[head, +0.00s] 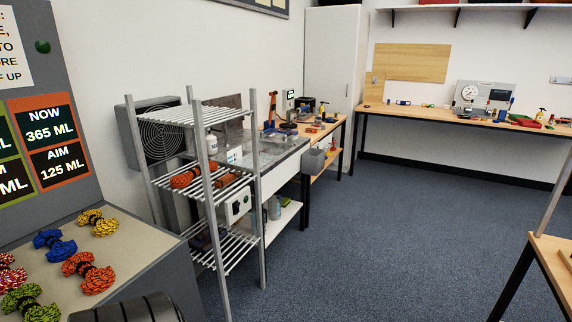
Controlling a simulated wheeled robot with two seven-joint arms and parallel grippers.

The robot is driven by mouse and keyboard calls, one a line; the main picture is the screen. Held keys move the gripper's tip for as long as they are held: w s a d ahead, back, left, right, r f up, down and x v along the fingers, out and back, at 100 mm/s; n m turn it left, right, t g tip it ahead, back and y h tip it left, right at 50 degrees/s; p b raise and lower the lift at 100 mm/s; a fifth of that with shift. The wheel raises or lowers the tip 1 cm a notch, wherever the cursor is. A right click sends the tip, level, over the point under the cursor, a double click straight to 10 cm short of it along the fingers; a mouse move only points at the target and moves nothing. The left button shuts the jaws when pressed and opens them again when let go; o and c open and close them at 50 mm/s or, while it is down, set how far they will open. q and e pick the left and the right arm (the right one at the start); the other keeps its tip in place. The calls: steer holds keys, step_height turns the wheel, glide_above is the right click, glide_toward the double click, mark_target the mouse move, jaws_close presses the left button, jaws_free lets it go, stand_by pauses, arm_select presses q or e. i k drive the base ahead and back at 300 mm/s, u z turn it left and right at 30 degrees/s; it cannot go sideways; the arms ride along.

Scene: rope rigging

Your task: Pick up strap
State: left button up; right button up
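I cannot make out for certain which thing is the strap. An orange-red bundle (190,178) lies on the middle shelf of the metal rack, and a browner bundle (228,177) lies beside it; both are too small to identify. Bundled cords lie on the grey-sided counter at left: yellow (98,222), blue (55,244), orange (88,272) and green (30,302). A red-and-white bundle is partly cut off at the left edge.
The slatted metal rack (205,193) stands right of the counter (125,250). Behind it are a sink bench (285,150) and a workbench. A long table (450,115) stands along the back wall. The blue carpet (370,235) is clear in the middle. A wooden-topped table is at right.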

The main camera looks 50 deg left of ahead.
mark_target(226, 180)
steer(key=u, duration=0.15)
steer(key=i, duration=0.9)
steer(key=u, duration=1.35)
steer(key=i, duration=0.8)
steer(key=u, duration=0.8)
